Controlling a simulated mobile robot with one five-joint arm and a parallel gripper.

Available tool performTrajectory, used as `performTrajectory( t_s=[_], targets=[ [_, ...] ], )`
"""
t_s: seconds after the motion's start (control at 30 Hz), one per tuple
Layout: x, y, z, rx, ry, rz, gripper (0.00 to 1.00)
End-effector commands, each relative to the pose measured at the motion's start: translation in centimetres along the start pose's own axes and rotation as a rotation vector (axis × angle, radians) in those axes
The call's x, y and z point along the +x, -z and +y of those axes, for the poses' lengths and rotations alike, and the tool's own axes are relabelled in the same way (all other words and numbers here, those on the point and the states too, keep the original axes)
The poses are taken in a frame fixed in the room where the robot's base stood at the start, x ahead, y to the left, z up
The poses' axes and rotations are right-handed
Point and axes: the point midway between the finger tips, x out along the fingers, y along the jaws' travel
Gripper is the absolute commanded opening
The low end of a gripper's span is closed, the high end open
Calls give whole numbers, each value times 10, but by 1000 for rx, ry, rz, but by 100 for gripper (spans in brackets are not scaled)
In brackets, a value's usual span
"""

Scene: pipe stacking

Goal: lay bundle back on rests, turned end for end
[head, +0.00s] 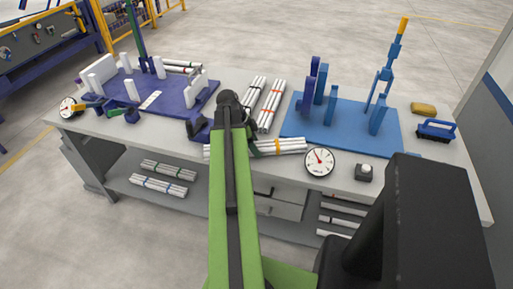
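A bundle of white pipes (279,146) with an orange band and a dark band lies across the picture near the front edge of the bench, passing behind my green arm. My wrist (228,102) is above and behind that bundle's middle. My gripper is mostly hidden by my own arm, so its fingers and any hold on the bundle cannot be made out. Blue upright rests (331,104) stand on a blue base plate (350,131) at the right. A purple fixture (176,101) with white blocks stands at the left.
A gauge (319,162), a button box (364,172), a brush (436,130) and a yellow sponge (423,109) are at the right. More bundles (158,186) lie on the lower shelf.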

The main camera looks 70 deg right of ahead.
Motion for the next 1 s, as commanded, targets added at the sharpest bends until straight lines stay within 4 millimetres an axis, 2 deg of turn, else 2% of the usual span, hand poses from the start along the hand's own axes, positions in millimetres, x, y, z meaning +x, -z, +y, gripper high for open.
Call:
performTrajectory(
  t_s=[0.07, 0.4, 0.73, 0.87, 1.0],
  targets=[
    [0, 0, 0, 0, 0, 0, 44],
    [0, 0, 0, 1, 0, 0, 0],
    [-5, 3, 0, 1, 0, 0, 0],
    [-20, 9, 0, 1, 0, 0, 0],
    [-46, 20, 0, 2, 0, 0, 0]
  ],
)
